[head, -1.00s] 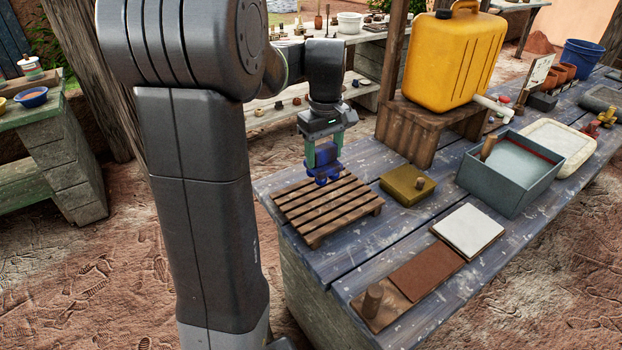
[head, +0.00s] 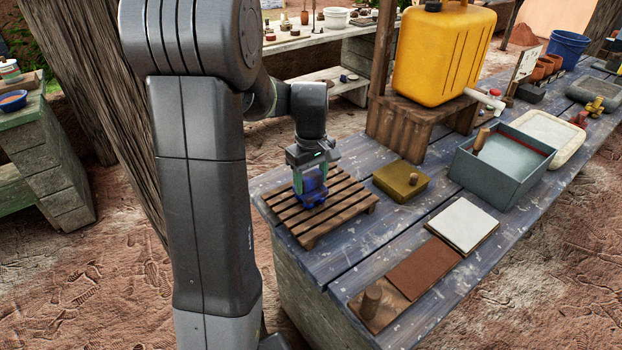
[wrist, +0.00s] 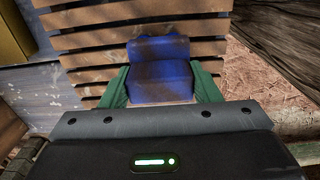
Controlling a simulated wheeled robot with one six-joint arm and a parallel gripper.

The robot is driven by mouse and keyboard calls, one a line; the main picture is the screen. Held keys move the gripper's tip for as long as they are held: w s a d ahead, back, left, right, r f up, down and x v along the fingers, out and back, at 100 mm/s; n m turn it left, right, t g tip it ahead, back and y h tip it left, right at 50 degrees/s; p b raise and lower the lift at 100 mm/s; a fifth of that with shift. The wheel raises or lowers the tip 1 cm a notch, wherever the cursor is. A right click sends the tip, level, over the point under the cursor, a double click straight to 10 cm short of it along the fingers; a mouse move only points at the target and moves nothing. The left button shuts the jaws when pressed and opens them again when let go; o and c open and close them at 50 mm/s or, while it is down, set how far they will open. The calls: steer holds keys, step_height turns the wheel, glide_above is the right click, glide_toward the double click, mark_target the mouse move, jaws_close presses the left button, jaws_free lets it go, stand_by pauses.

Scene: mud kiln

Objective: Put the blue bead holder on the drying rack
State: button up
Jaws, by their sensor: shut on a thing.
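The blue bead holder (head: 313,192) is a small stepped blue block. My gripper (head: 311,182) points down and is shut on it. The wrist view shows the blue bead holder (wrist: 160,72) between the two green fingers of my gripper (wrist: 161,86). The slatted wooden drying rack (head: 345,207) lies on the near left end of the blue-grey table, directly below the bead holder. The holder is at or just above the slats; I cannot tell whether it touches them.
A mustard lidded box (head: 400,180) stands just right of the rack. Further right are a grey basin (head: 505,160) and a yellow jerrycan (head: 440,60) on a wooden stand. A white tile (head: 462,222) and a brown board (head: 424,266) lie in front. The other rack slats are bare.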

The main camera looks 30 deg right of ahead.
steer(key=shift+f, duration=0.2)
steer(key=o, duration=0.9)
steer(key=shift+r, duration=0.1)
step_height(320, 180, up, 12)
steer(key=shift+r+p, duration=0.1)
steer(key=shift+p, duration=0.25)
